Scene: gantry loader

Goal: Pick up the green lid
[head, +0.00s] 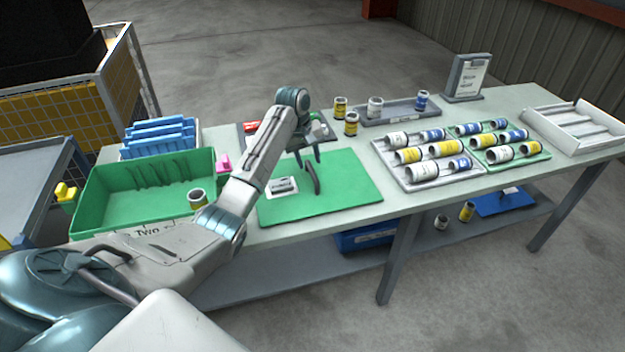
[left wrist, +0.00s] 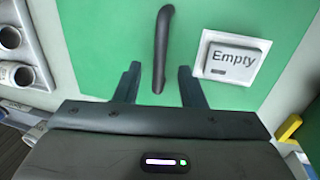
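The green lid (head: 345,200) is a flat green panel lying on the grey table. It has a dark bar handle (head: 313,179) in its middle and a white label (head: 283,186) that reads "Empty" in the left wrist view (left wrist: 233,58). My left gripper (head: 308,157) is over the lid, pointing down, open and empty. In the left wrist view, its two fingers (left wrist: 160,82) are apart with the near end of the handle (left wrist: 162,48) showing between them. I cannot tell how far the fingertips are above the lid. My right gripper is not in view.
A green bin (head: 88,197) marked "Two" stands left of the lid, with blue bins (head: 158,140) behind. Trays of cans (head: 412,181) lie to the right. A grey tray (head: 398,116) and loose cans (head: 351,124) stand behind the lid. A white tray (head: 565,140) is far right.

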